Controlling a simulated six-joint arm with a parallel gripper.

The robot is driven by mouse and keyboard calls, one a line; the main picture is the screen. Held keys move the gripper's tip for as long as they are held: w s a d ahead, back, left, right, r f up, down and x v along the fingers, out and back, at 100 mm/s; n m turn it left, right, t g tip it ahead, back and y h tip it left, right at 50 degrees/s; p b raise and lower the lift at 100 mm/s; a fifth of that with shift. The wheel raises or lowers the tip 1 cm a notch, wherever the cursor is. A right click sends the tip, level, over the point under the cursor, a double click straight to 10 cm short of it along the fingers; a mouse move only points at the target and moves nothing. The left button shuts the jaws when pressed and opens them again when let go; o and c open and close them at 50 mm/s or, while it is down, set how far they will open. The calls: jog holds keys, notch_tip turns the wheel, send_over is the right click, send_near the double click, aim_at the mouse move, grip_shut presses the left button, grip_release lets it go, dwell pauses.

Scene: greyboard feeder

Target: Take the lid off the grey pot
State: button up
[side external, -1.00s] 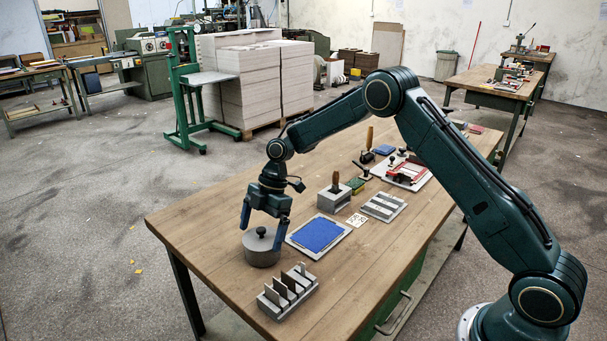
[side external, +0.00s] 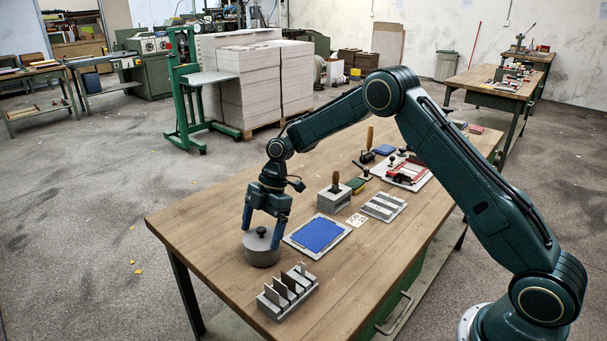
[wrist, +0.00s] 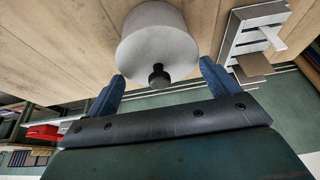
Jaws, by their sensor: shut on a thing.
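The grey pot (side external: 262,255) stands near the left front part of the wooden bench, and it also shows in the wrist view (wrist: 152,18). Its round grey lid (wrist: 150,50) has a small dark knob (wrist: 158,76), which also shows in the side view (side external: 261,231). My gripper (side external: 262,238) points down over the pot, one finger on each side of the lid. No gap between lid and pot is visible.
A slotted grey rack (side external: 288,292) with upright pieces stands close in front of the pot. A blue sheet on a pale board (side external: 318,235) lies just right of it. A grey block with a wooden handle (side external: 335,198) and a slatted tray (side external: 383,207) stand farther back.

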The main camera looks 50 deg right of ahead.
aim_at(261, 228)
notch_tip(261, 228, up, 20)
dwell(0.9)
dwell(0.8)
jog(key=shift+w, duration=0.15)
jog(key=w+d+f+m+t+h, duration=0.1)
jog(key=w+d+f+m+t, duration=0.15)
jog(key=d+m, duration=0.5)
jog(key=w+d+f+m+t+h, duration=0.2)
jog(key=w+d+f+m, duration=0.15)
jog(key=d+m, duration=0.35)
jog(key=shift+n+g, duration=0.25)
jog(key=shift+n, duration=0.2)
jog(key=f, duration=1)
jog(key=w+d+f, duration=0.1)
jog(key=f, duration=0.3)
jog(key=shift+f, duration=0.4)
